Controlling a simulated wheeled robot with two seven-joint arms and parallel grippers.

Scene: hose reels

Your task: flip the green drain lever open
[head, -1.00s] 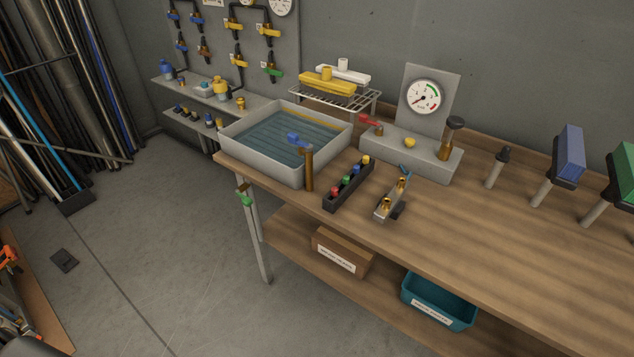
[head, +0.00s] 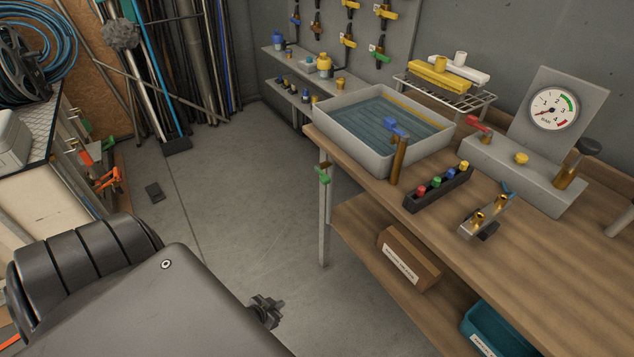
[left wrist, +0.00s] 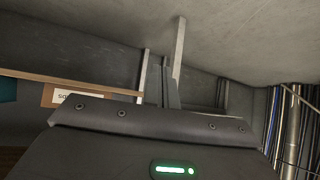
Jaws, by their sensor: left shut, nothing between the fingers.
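The green drain lever (head: 323,174) is a small green handle below the left corner of the grey water basin (head: 376,168), beside the bench leg, in the head view. Its exact angle is too small to tell. My left gripper (head: 268,311) is at the bottom of the head view, left of the bench and apart from the lever, nearer to me. It is shut with nothing in it; its dark fingers (left wrist: 171,88) also show in the left wrist view. I cannot make out the lever in the left wrist view. My right gripper is not in view.
The bench leg (head: 324,230) stands under the lever. A brown box (head: 408,260) and a teal bin (head: 483,328) are on the lower shelf. A blue-handled tap (head: 398,155) rises at the basin's edge. Open floor (head: 235,190) lies left of the bench.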

